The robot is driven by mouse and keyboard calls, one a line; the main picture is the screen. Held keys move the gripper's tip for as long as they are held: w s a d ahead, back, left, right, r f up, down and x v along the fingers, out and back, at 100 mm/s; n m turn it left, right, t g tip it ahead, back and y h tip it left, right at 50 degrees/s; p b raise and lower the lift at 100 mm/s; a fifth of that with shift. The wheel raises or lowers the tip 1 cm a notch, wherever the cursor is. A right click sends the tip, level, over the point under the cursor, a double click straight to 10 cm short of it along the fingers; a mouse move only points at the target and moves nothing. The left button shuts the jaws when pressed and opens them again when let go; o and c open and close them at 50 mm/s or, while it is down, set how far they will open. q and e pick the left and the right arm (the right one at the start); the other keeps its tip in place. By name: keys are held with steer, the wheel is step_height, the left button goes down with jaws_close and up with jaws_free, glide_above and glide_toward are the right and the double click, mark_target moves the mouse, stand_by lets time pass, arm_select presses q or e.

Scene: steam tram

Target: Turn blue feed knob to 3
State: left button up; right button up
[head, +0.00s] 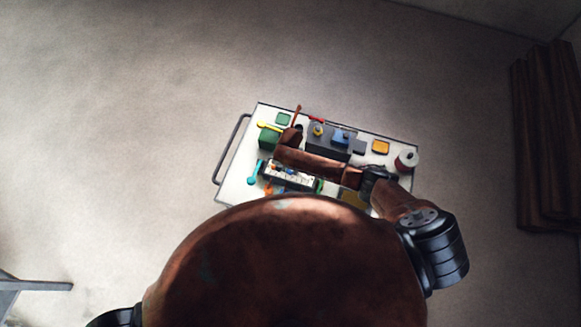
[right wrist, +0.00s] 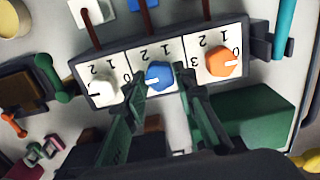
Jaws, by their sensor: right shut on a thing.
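The blue feed knob (right wrist: 159,76) sits on the middle white dial of a dark panel in the right wrist view. Its white pointer mark faces left, toward my left-hand finger in the picture. The figures 1 and 2 show above it; the dial's sides are covered by my fingers. My right gripper (right wrist: 160,82) is shut on the blue knob, one finger on each side. In the head view my right arm reaches over the board and largely hides this gripper. My left gripper is not in view.
A white knob (right wrist: 102,90) and an orange knob (right wrist: 221,63) flank the blue one closely. A green block (right wrist: 256,118) and a cyan lever (right wrist: 285,28) are near. The white board (head: 233,187) carries several other controls, including a red-and-white spool (head: 406,161).

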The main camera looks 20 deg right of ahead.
mark_target(290, 170)
steer(key=shift+w+a+r, duration=0.2)
steer(key=shift+w, duration=0.05)
steer(key=o, duration=1)
steer(key=shift+s+f, duration=0.1)
steer(key=shift+o, duration=0.8)
steer(key=shift+s+d, duration=0.1)
steer(key=shift+s, duration=0.05)
step_height(290, 170, up, 12)
steer(key=shift+f, duration=0.1)
